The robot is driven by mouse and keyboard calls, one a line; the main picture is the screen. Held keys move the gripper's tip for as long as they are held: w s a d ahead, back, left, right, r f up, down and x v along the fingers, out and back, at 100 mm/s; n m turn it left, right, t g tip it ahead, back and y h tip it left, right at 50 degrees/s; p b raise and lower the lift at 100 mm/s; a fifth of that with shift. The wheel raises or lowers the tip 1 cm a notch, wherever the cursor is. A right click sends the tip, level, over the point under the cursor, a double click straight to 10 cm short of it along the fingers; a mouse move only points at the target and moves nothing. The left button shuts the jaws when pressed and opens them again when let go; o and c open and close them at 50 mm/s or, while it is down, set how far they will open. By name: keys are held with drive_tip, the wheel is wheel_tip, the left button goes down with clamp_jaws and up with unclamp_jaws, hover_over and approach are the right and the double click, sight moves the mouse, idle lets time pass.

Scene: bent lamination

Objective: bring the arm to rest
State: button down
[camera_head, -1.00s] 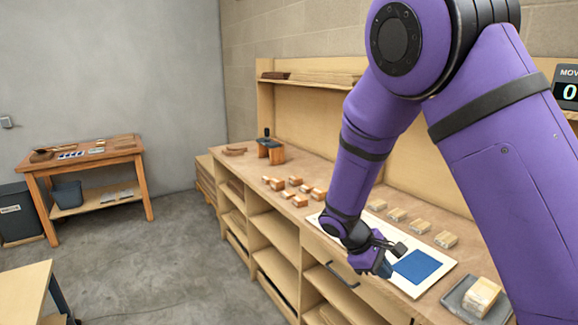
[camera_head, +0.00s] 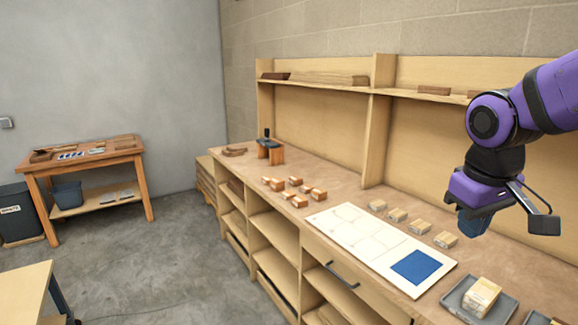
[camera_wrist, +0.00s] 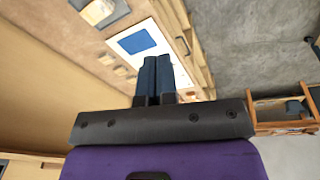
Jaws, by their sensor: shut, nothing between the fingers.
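My purple arm with its gripper (camera_head: 472,222) hangs at the right of the head view, in the air above the right part of the workbench. In the wrist view the two dark blue fingers of my gripper (camera_wrist: 155,62) lie side by side, shut, with nothing between them. The gripper touches nothing that I can see.
Below stand a white board (camera_head: 352,238) with a blue square (camera_head: 416,266), several pale blocks (camera_head: 397,215), and a grey tray (camera_head: 460,300) holding a pale block. Several reddish blocks (camera_head: 300,201) and a clamp-like fixture (camera_head: 270,150) stand farther left. A shelf (camera_head: 340,86) runs behind.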

drive_tip(key=s+r+m+t+y, duration=0.1)
drive_tip(key=s+r+m+t, duration=0.2)
drive_tip(key=s, duration=0.7)
drive_tip(key=shift+s+d+r, duration=0.4)
drive_tip(key=shift+r, duration=0.75)
